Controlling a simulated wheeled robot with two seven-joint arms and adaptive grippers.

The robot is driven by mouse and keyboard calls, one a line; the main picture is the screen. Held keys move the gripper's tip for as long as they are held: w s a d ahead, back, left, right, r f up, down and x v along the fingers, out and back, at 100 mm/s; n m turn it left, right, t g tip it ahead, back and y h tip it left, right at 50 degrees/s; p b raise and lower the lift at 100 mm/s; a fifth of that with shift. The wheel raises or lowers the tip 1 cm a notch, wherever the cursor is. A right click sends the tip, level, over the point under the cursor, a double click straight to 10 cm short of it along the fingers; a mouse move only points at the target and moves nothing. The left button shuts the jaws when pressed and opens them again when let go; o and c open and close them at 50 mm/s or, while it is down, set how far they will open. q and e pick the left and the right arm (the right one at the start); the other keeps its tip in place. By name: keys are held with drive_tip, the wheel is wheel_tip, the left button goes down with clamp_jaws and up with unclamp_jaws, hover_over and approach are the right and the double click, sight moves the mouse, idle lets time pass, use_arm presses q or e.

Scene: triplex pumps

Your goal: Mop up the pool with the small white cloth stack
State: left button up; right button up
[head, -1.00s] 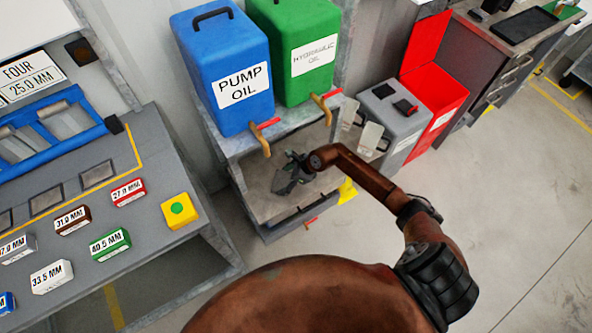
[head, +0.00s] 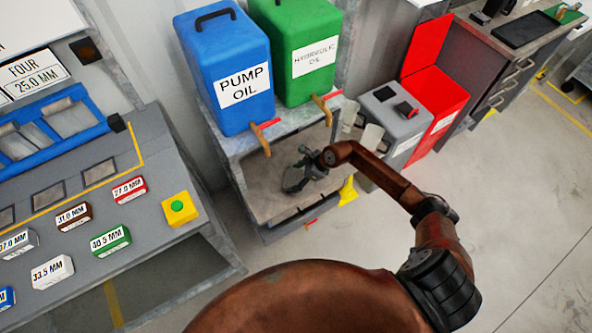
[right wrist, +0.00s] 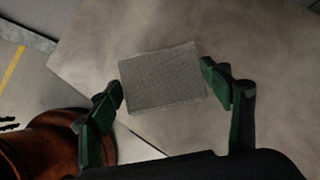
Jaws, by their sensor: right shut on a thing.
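The small white cloth stack (right wrist: 162,78) looks like a grey, woven rectangular pad in the dim right wrist view. It sits between the two green-padded fingers of my right gripper (head: 296,182), which is shut on it. In the head view this gripper is inside the lower bay of the oil stand, over the grey tray floor (head: 262,203). The cloth is hidden behind the gripper there. I cannot make out a clear edge of the pool in either view. My left gripper is not in view.
A blue pump oil can (head: 225,70) and a green hydraulic oil can (head: 295,50) stand above the bay, their taps overhanging it. A grey bin (head: 393,125) and an open red bin (head: 440,100) stand to the right. A bench with size blocks is left.

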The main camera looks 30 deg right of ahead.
drive_tip(key=shift+r+p, duration=1.8)
drive_tip(key=shift+r, duration=1.1)
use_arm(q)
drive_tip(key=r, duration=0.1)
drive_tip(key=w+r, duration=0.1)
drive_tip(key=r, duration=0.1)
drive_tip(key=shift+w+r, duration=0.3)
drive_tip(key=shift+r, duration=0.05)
use_arm(e)
drive_tip(key=shift+a, duration=0.1)
